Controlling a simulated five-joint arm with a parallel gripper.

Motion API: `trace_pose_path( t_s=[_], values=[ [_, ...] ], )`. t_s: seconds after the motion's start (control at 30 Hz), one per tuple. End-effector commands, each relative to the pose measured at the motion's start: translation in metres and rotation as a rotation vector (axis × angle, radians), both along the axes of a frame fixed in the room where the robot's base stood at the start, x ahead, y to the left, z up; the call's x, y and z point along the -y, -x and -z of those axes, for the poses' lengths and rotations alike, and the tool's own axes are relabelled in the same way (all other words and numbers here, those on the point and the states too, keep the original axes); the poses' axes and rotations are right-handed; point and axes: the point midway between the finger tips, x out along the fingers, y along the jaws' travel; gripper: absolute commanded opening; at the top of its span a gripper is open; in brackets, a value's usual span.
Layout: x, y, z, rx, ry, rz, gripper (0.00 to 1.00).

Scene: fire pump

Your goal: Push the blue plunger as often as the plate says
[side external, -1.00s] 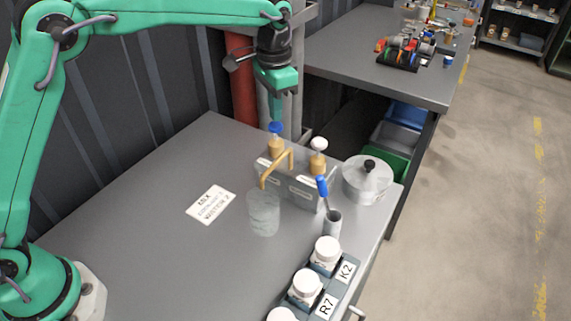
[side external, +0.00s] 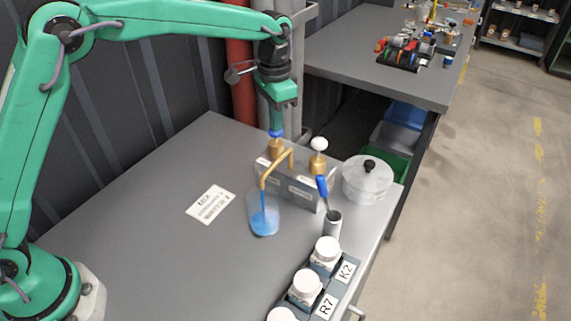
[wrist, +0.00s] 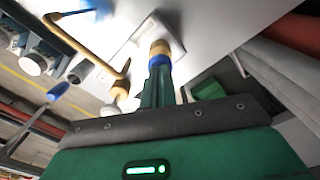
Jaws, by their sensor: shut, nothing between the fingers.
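My gripper (side external: 277,126) is shut and points down, its tips on the blue plunger (side external: 275,134), which sits low over its brass collar. In the wrist view my fingers (wrist: 155,82) meet the same blue plunger (wrist: 160,60). The brass spout (side external: 276,163) bends over a clear beaker (side external: 267,200). Blue liquid runs from it and lies in the lower part of the beaker. A white-capped plunger (side external: 319,144) stands raised to the right on the same grey pump block (side external: 304,192). The white plate (side external: 211,204) lies on the table left of the beaker; its small print is unclear.
A grey cup (side external: 332,224) holds a blue-handled tool (side external: 322,187). White-lidded jars (side external: 306,283) sit in a labelled rack (side external: 328,294) in front. The table's left part is clear.

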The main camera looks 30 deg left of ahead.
Motion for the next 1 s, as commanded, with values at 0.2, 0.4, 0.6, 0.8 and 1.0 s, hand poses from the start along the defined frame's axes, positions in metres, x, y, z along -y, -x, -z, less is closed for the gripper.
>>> trace_pose_path(
  t_s=[0.2, 0.4, 0.6, 0.8, 1.0],
  values=[
    [0.0, 0.0, 0.008, -0.003, -0.001, 0.0, 0.0],
    [0.0, 0.001, 0.014, -0.004, -0.001, 0.0, 0.0],
    [0.0, 0.001, 0.018, -0.004, -0.001, 0.0, 0.0],
    [0.0, 0.001, 0.018, -0.005, -0.002, 0.0, 0.0],
    [0.0, 0.001, 0.011, -0.004, -0.001, 0.0, 0.0]
  ],
)
